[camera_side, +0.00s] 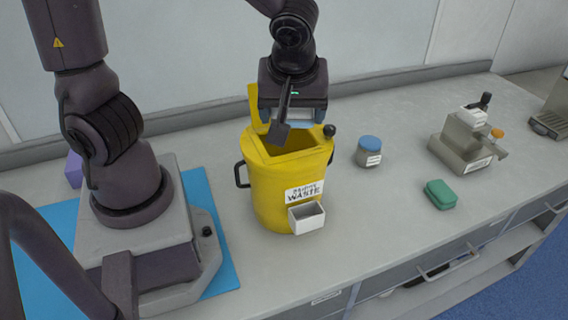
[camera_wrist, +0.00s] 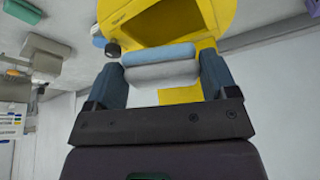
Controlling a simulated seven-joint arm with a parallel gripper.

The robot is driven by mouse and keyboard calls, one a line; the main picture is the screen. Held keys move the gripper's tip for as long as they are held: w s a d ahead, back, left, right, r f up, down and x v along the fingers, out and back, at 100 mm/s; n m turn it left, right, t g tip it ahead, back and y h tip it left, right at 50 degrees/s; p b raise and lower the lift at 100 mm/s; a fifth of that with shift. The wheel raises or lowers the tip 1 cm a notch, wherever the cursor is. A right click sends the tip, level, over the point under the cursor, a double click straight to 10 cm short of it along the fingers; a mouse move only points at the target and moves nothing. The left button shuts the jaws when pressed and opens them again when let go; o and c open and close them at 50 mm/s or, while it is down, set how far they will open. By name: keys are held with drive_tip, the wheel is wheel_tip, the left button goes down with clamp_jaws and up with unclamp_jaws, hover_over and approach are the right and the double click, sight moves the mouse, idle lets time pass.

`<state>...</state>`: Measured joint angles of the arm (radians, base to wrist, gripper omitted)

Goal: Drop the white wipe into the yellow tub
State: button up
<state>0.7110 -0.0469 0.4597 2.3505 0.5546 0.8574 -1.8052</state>
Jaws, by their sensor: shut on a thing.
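The yellow tub (camera_side: 262,190) stands upright on the counter with a square opening in its top and a "WASTE" label on its front. In the wrist view the tub (camera_wrist: 112,14) fills the top middle, its opening facing the fingers. My gripper (camera_side: 291,117) is above the tub's opening, pointing down. In the wrist view my gripper (camera_wrist: 160,66) is shut on the white wipe (camera_wrist: 162,74), a soft roll-like piece with a light blue strip along its far side. The wipe (camera_side: 292,114) is partly hidden by a dark finger in the side view. It appears above the rim.
A small white box (camera_side: 306,218) sits at the tub's front. To the right are a blue-lidded jar (camera_side: 369,151), a green block (camera_side: 440,194) and a grey device (camera_side: 468,142). The tub has black handles at its sides. The counter's front right is clear.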

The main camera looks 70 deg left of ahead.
drive_tip(key=shift+f, duration=0.2)
drive_tip(key=o, duration=0.8)
drive_tip(key=v, duration=1.3)
drive_tip(key=shift+d, duration=0.1)
drive_tip(key=s+a+f+m+t+h, duration=0.1)
drive_tip(key=s+a+m+t+h, duration=0.3)
drive_tip(key=m, duration=0.9)
drive_tip(key=shift+s+a+f+m, duration=0.3)
drive_tip(key=shift+s+a+f, duration=0.05)
drive_tip(key=shift+s, duration=0.55)
